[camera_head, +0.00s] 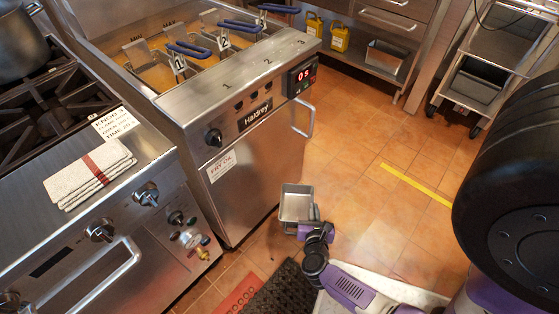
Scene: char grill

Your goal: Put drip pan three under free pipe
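A small rectangular grey metal pan (296,204) is just in front of the fryer's lower right front corner. It is open at the top, with no visible number on it. I cannot tell whether it rests on the floor or is held just above it. My gripper (314,213) is at the pan's near right rim, with a grey fingertip overlapping the rim. The view is too small to tell whether the fingers are closed on it. No pipe can be made out. Another metal pan (385,60) sits on the low shelf at the back right.
The steel fryer (240,175) has basket positions numbered 1 to 3. A range (100,245) stands at left. A dark mat (283,292) and a red mat (238,296) lie on the floor. Tiled floor (360,140) is clear right of the fryer. A wheeled cart (478,85) stands back right.

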